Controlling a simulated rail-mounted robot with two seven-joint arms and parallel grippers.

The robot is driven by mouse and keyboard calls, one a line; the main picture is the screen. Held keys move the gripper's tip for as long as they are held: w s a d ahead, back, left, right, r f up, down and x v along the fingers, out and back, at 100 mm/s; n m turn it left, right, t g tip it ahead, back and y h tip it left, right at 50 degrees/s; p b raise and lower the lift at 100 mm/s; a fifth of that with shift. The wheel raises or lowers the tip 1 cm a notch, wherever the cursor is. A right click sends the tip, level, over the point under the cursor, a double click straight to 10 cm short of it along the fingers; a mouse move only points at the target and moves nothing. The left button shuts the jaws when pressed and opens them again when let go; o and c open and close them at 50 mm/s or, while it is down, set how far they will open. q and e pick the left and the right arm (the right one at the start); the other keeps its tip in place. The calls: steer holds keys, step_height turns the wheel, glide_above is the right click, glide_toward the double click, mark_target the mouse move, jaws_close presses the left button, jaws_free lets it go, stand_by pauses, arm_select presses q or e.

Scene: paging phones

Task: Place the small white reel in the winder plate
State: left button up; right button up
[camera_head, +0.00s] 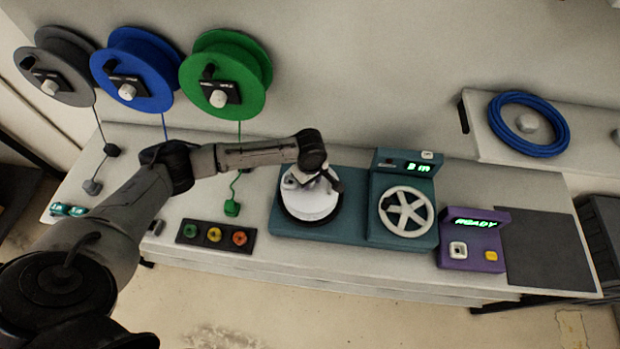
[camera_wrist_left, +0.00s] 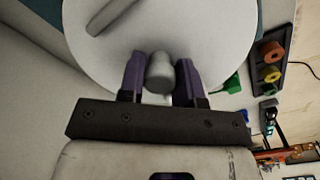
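The small white reel (camera_head: 312,207) is at the left side of the teal winder unit (camera_head: 289,229), over a dark round plate (camera_head: 293,215) whose edge shows at its lower left. I cannot tell whether the reel rests on the plate or hangs just above it. My left gripper (camera_head: 316,178) points down over the reel from the back. In the left wrist view the reel is a broad white disc (camera_wrist_left: 215,40). The purple fingers (camera_wrist_left: 160,80) are closed up on both sides of its grey knob (camera_wrist_left: 160,72). My right gripper is not in view.
A white spoked wheel (camera_head: 405,211) and a lit display stand right of the plate. A purple box (camera_head: 472,240) reading READY is farther right. A dark tray (camera_head: 216,236) with coloured knobs is left. Grey, blue and green spools (camera_head: 226,72) hang behind with cords.

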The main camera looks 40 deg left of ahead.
arm_select(q)
steer(key=o, duration=0.4)
steer(key=shift+o, duration=0.2)
step_height(320, 180, up, 12)
steer(key=s+d+f+m+t+h, duration=0.2)
steer(key=s+d+f+m, duration=0.7)
steer(key=s+d+m, duration=0.3)
steer(key=s+a+m+t+y, duration=0.1)
steer(key=s+m, duration=0.4)
steer(key=s, duration=1.1)
steer(key=shift+a+m+t+y+p, duration=0.3)
steer(key=shift+a+m+y, duration=0.1)
steer(key=shift+a, duration=0.45)
